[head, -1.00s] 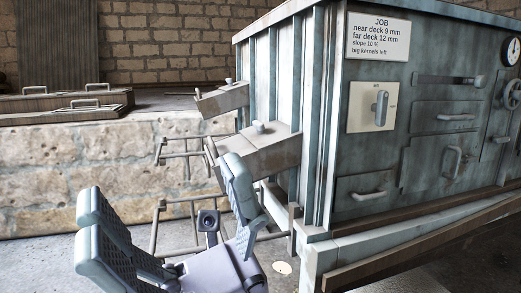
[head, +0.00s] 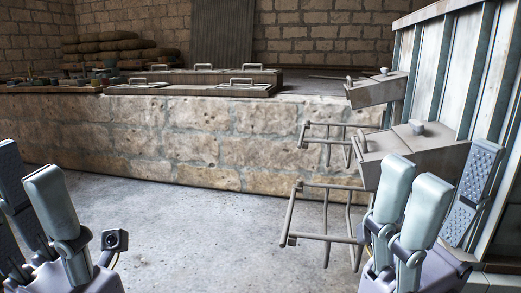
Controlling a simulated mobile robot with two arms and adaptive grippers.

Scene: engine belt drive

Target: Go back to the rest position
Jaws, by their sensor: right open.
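My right gripper (head: 442,180) is at the lower right, with its grey fingers pointing up. Two fingers stand on its left and one finger with a ribbed pad on its right. They are apart, with nothing held between them. It is in front of the machine's side and hides part of it; whether it touches cannot be told. My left gripper (head: 32,186) is at the lower left edge, partly cut off by the frame. Its fingers also point up, and no object shows in it. How far they are apart cannot be told.
The ribbed machine (head: 459,60) stands at the right, with two spouts, the lower spout (head: 415,150) close behind my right gripper. Metal rod brackets (head: 326,238) stick out to its left. A low stone wall (head: 200,135) bearing flat lids runs behind.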

